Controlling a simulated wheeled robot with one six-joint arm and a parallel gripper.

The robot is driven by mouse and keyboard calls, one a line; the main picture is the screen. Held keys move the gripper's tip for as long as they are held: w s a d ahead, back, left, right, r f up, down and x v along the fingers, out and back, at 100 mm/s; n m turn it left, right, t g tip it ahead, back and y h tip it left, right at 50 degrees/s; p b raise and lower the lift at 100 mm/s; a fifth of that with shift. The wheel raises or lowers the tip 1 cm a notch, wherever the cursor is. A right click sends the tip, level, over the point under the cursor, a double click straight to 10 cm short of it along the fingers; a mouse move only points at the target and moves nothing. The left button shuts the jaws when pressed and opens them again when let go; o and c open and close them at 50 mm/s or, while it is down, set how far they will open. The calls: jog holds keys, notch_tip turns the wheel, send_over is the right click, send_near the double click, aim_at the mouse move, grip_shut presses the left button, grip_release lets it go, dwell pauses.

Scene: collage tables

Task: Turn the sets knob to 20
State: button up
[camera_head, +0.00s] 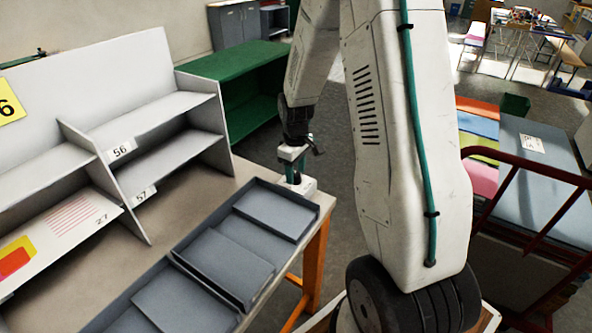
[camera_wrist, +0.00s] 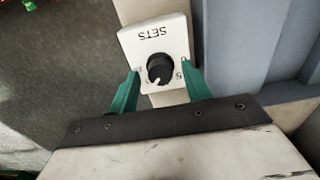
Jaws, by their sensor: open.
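The sets knob (camera_wrist: 160,69) is a round black dial with a white pointer mark, on a white box labelled SETS (camera_wrist: 153,38), which appears upside down in the wrist view. The scale numbers are mostly hidden by the fingers, so I cannot read the setting. My gripper (camera_wrist: 165,86) has its two green fingers apart, one on each side of the knob, with the knob between the tips; I cannot tell whether they touch it. In the head view my gripper (camera_head: 293,170) points down at the white box (camera_head: 303,186) on the table's corner.
Grey trays (camera_head: 240,245) lie on the table (camera_head: 190,203) beside the box. A grey shelf unit (camera_head: 150,110) with numbered compartments stands at the left. A green table (camera_head: 240,75) is behind. A cart with a dark red rail (camera_head: 535,165) is at the right.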

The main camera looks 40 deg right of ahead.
jog(key=shift+c, duration=0.2)
jog(key=c, duration=1)
jog(key=shift+o, duration=0.3)
jog(key=m, duration=0.4)
jog(key=shift+m, duration=2.5)
jog(key=o, duration=1)
